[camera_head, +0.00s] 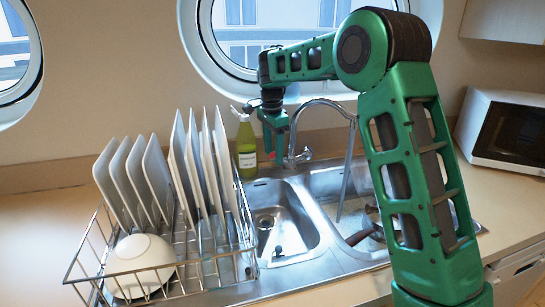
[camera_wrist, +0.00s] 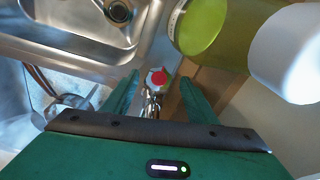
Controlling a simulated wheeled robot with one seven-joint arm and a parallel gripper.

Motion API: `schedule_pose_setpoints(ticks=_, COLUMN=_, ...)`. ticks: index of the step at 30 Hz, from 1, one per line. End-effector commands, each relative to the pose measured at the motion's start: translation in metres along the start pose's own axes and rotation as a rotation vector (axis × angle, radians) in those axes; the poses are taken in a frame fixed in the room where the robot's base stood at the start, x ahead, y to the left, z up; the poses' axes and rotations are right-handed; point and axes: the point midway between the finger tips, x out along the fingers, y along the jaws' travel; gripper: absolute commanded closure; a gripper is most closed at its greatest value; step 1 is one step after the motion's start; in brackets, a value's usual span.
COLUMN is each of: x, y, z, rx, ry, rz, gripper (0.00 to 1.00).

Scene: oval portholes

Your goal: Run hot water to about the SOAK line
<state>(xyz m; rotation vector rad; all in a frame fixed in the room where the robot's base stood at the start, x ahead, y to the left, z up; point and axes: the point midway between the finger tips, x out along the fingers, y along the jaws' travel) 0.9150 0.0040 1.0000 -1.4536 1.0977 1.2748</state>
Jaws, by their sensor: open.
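The chrome tap (camera_head: 322,103) arches from behind the sink over the right basin (camera_head: 362,237). A greyish stream (camera_head: 346,175), apparently water, runs from its spout into that basin. Dark brown items lie in the basin; my arm hides part of it. I cannot make out a SOAK line or the water level. My gripper (camera_head: 273,150) points down at the back of the sink, beside the tap's base. In the wrist view, a red-marked tap handle (camera_wrist: 157,77) sits between the spread fingers (camera_wrist: 156,95). The gripper is open; I cannot tell whether a finger touches the handle.
A green soap bottle (camera_head: 246,150) with a white pump stands just left of my gripper. It looms close in the wrist view (camera_wrist: 205,30). A wire rack (camera_head: 185,265) with several plates and a white bowl (camera_head: 140,262) fills the left. A microwave (camera_head: 510,130) stands right.

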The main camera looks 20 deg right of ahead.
Motion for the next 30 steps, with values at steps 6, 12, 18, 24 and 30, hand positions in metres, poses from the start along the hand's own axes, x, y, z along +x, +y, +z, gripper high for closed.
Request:
schedule_pose_setpoints(ticks=6, x=-0.043, y=-0.001, z=0.001, rx=-0.001, ry=0.0, rz=-0.005, gripper=0.47)
schedule_pose_setpoints(ticks=12, x=-0.074, y=-0.002, z=0.0, rx=-0.001, ry=0.0, rz=-0.003, gripper=0.47)
schedule_pose_setpoints(ticks=18, x=-0.089, y=-0.002, z=0.0, rx=0.0, ry=0.0, rz=-0.002, gripper=0.47)
schedule_pose_setpoints(ticks=24, x=-0.091, y=-0.002, z=0.0, rx=0.0, ry=0.0, rz=-0.002, gripper=0.47)
schedule_pose_setpoints(ticks=30, x=-0.091, y=-0.002, z=-0.001, rx=0.0, ry=0.0, rz=-0.002, gripper=0.47)
